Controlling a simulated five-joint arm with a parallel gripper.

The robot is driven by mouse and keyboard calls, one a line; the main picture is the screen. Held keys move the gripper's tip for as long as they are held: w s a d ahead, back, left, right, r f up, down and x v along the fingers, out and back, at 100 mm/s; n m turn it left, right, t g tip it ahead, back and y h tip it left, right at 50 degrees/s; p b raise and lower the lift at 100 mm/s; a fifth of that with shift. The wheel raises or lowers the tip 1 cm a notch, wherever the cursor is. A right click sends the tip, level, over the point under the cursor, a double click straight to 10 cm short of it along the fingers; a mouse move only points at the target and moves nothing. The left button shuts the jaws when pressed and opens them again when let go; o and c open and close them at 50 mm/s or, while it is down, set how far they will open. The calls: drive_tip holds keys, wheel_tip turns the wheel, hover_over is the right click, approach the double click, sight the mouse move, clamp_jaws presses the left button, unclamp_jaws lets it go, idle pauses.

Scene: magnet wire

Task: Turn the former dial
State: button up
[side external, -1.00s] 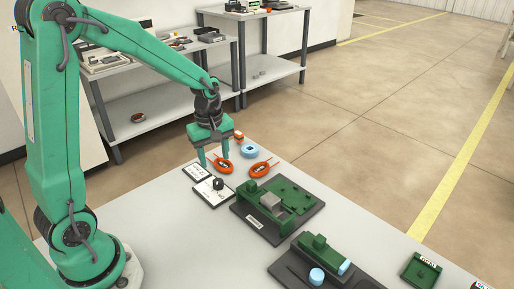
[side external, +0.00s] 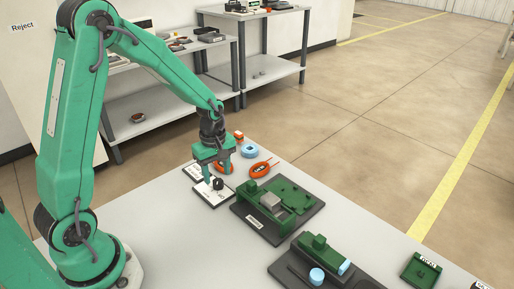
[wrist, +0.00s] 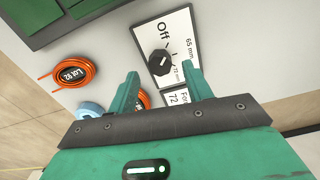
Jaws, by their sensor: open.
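The former dial (wrist: 160,62) is a black round knob with a white pointer mark, on a white card (wrist: 182,24) printed "Off", "65 mm" and another mm value. The pointer setting is too small to read surely. In the side view the dial (side external: 217,184) stands on its card (side external: 211,198) on the table. My gripper (side external: 217,177) is open just above and around the dial. In the wrist view the fingers of my gripper (wrist: 160,74) are apart, nothing between them, with the dial just beyond the tips. Contact cannot be told.
A small label card (wrist: 176,98) lies beside the dial card. Orange wire coils, one marked "Lot 92" (wrist: 74,73), and a blue ring (side external: 250,151) lie close by. A green fixture (side external: 286,196) stands right of the dial, and another fixture (side external: 320,242) nearer the camera.

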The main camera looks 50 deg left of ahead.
sight(218, 184)
drive_tip(key=shift+f, duration=1.5)
drive_tip(key=c, duration=1)
